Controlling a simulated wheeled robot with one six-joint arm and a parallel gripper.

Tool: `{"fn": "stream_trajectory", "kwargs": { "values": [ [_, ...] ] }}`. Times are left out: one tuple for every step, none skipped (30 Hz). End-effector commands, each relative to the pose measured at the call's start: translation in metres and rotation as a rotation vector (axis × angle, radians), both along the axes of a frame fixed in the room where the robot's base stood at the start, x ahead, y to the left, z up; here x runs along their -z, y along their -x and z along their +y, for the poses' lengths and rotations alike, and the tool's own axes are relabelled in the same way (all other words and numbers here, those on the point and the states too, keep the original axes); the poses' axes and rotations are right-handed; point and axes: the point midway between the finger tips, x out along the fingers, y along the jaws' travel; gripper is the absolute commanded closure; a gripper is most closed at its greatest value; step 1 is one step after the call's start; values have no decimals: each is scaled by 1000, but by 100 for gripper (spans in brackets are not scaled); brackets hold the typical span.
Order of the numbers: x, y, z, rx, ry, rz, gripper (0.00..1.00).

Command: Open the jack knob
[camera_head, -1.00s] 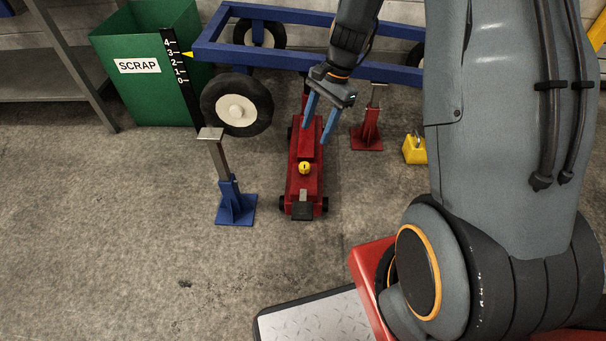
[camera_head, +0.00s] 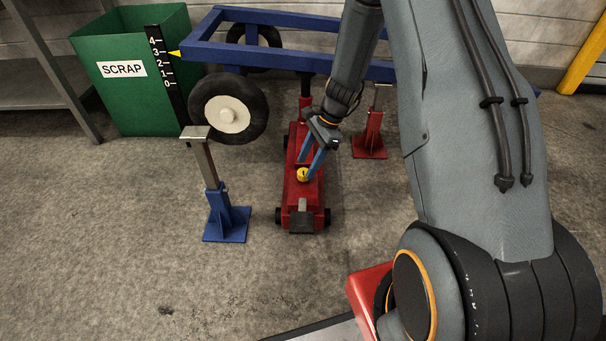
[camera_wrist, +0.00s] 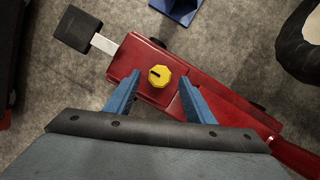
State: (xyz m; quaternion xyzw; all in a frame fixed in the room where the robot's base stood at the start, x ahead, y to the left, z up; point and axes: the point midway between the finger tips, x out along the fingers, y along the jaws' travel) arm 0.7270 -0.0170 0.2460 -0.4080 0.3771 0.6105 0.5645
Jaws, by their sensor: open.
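The yellow jack knob (camera_head: 303,174) sits on top of the red floor jack (camera_head: 299,205). In the wrist view the knob (camera_wrist: 159,76) is round with a scalloped edge and a dark pointer mark on its face. My gripper (camera_head: 308,168) is open, its two blue fingers pointing down at the knob. In the wrist view the blue fingertips (camera_wrist: 160,78) stand on either side of the knob, with visible space between each finger and it. Whether the tips are level with the knob or above it I cannot tell.
A blue jack stand (camera_head: 226,218) stands left of the jack and a red jack stand (camera_head: 370,140) right of it. The blue frame (camera_head: 270,62) with black wheels (camera_head: 228,108) is behind. A green scrap bin (camera_head: 125,100) with a numbered scale stands at back left. Front-left floor is clear.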

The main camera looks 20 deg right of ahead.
Motion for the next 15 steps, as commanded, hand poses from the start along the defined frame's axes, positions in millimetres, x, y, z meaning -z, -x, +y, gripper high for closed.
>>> {"fn": "stream_trajectory", "kwargs": {
  "values": [
    [12,0,4,-1,-1,3,51],
    [16,0,6,0,-1,2,51],
    [22,0,8,0,0,2,51],
    [26,0,9,0,0,2,51],
    [29,1,11,0,0,1,51],
    [33,1,13,0,0,1,51],
    [35,1,14,0,0,1,51],
    [37,1,15,0,-1,1,51],
    [39,1,16,0,0,1,51],
    [39,1,16,0,0,1,51],
    [39,1,16,0,0,0,51],
    [39,1,16,0,0,0,51],
    [39,1,16,0,0,0,51],
    [39,1,16,0,0,0,51],
    [39,2,16,0,0,0,51]
  ]
}}
